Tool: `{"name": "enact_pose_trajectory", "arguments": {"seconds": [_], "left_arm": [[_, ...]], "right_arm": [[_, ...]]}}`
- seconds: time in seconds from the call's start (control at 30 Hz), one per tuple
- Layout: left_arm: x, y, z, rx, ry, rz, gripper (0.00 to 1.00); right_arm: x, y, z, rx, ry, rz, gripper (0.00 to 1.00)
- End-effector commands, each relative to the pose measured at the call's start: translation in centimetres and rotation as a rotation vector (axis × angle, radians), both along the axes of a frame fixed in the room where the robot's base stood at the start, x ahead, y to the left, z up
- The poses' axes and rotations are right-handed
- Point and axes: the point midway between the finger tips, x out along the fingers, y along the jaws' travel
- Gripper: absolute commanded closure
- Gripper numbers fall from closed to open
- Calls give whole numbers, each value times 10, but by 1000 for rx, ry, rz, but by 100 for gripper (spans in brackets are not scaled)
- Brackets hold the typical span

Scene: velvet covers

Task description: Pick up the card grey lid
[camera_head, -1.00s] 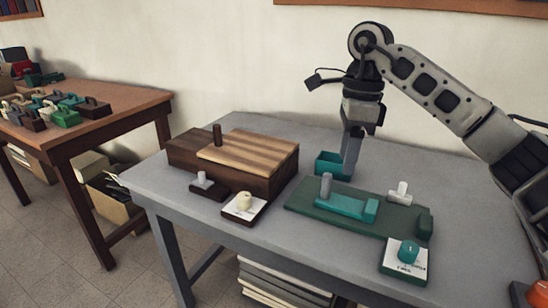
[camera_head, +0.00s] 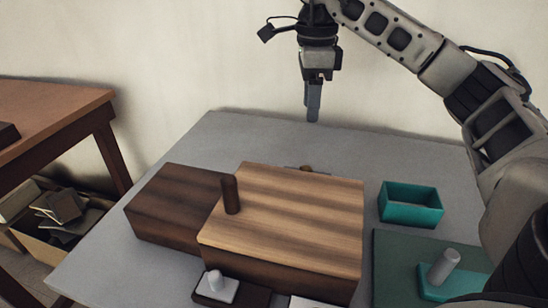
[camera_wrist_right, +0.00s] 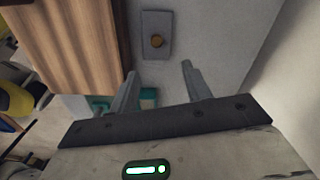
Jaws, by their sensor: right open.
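My right gripper (camera_head: 313,116) is open and empty, pointing down above the back of the table, higher than the lid. In the wrist view its two fingers (camera_wrist_right: 158,75) are apart, with the lid beyond their tips. My left gripper is not in view.
An open teal box (camera_head: 410,205) and a green board (camera_head: 400,270) are to the right. A small grey-white lid (camera_head: 216,288) is at the front. The wall is close behind.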

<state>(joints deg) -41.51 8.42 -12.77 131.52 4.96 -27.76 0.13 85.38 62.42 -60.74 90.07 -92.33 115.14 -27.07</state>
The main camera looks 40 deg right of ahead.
Motion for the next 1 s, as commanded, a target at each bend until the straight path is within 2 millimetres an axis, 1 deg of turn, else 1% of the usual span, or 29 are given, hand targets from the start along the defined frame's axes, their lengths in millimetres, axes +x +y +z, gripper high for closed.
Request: {"name": "enact_pose_trajectory", "arguments": {"seconds": [0.07,0.17,0.27,0.4,0.5,0.6,0.83,1.0], "left_arm": [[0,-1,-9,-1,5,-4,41],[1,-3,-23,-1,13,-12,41],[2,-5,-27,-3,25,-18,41],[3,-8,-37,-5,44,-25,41],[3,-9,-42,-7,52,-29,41],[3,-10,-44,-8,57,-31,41],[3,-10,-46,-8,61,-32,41],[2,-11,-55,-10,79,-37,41]], "right_arm": [[-1,0,-11,0,2,0,52],[-1,0,-32,0,4,0,52],[-1,-1,-50,-1,5,-1,52],[-2,0,-79,-1,3,-1,52],[-2,0,-94,-1,3,-1,52],[-1,0,-103,-1,1,-1,52],[-2,1,-112,-1,1,0,52],[-3,5,-137,-2,3,0,52]]}}
